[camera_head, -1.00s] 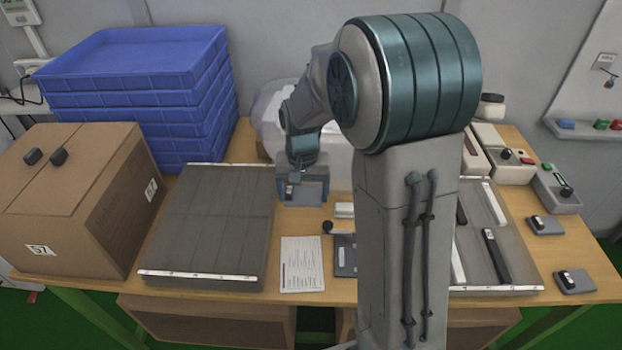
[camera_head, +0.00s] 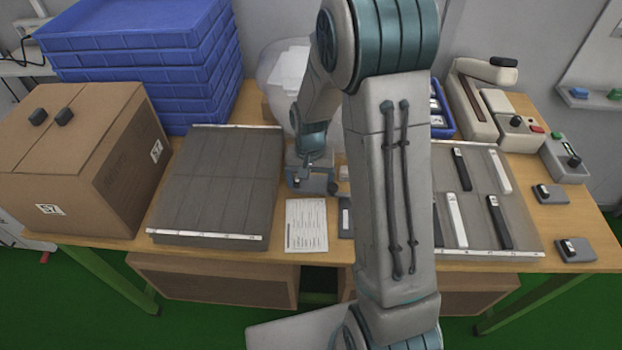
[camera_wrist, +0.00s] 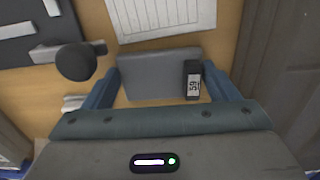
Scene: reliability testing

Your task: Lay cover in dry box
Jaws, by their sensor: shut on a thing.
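My gripper (camera_head: 313,184) is shut on a flat grey plate (camera_wrist: 150,78), with a blue finger at each side edge. A small black piece marked 59 (camera_wrist: 192,80) sits at the plate's right end in the wrist view. I take the plate to be the cover, but cannot be sure. The gripper is low over the table's middle, behind the printed sheet (camera_head: 306,225). A whitish translucent container (camera_head: 275,65) stands behind it, partly hidden by my arm. I cannot tell whether this is the dry box.
A closed cardboard box (camera_head: 60,165) and stacked blue crates (camera_head: 150,70) stand left. Right are a tray of black and white strips (camera_head: 520,225) and devices (camera_head: 515,130). A black knob (camera_wrist: 75,62) is near my left finger.

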